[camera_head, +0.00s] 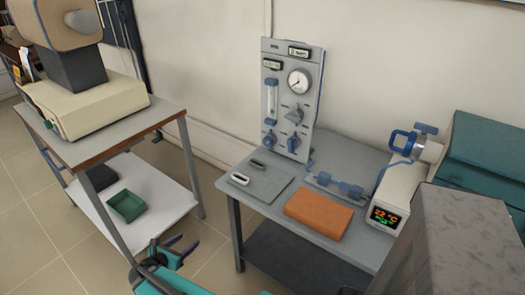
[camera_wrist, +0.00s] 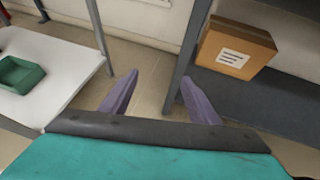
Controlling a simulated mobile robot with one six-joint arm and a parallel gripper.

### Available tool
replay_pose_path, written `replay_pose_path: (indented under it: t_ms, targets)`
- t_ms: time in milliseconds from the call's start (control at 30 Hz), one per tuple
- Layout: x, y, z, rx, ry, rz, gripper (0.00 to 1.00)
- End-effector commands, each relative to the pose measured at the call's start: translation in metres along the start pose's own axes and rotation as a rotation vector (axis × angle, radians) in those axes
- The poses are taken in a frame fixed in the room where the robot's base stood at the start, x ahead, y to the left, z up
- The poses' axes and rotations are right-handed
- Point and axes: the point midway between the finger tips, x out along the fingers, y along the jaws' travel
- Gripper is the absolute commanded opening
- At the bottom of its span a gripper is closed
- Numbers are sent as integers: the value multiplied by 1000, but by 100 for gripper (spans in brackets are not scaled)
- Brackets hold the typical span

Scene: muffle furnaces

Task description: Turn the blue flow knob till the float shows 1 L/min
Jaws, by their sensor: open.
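The grey gas panel (camera_head: 310,80) stands upright at the back of the right-hand table. It carries a flow tube (camera_head: 272,97) with a blue knob (camera_head: 269,140) below it. My gripper (camera_head: 178,247) is open and empty, low in front of the tables and well away from the panel. In the wrist view my gripper (camera_wrist: 158,90) points at the floor between the two tables, with no knob in sight.
The right-hand table (camera_head: 228,187) holds an orange block (camera_head: 319,214), blue fittings (camera_head: 338,187) and a furnace controller (camera_head: 390,205). A cardboard box (camera_wrist: 234,50) sits on a low shelf. A green tray (camera_head: 126,206) lies on the left table's lower shelf.

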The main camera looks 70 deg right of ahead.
Motion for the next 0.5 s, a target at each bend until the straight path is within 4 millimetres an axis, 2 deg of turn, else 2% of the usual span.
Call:
replay_pose_path:
  t_ms: [33,200,400,500]
  targets:
    - [11,4,26,-20,-44,4,55]
    - [39,10,104,-94,-187,6,55]
    - [67,-1,182,-132,-310,-28,55]
    - [79,-11,214,-137,-355,-53,55]
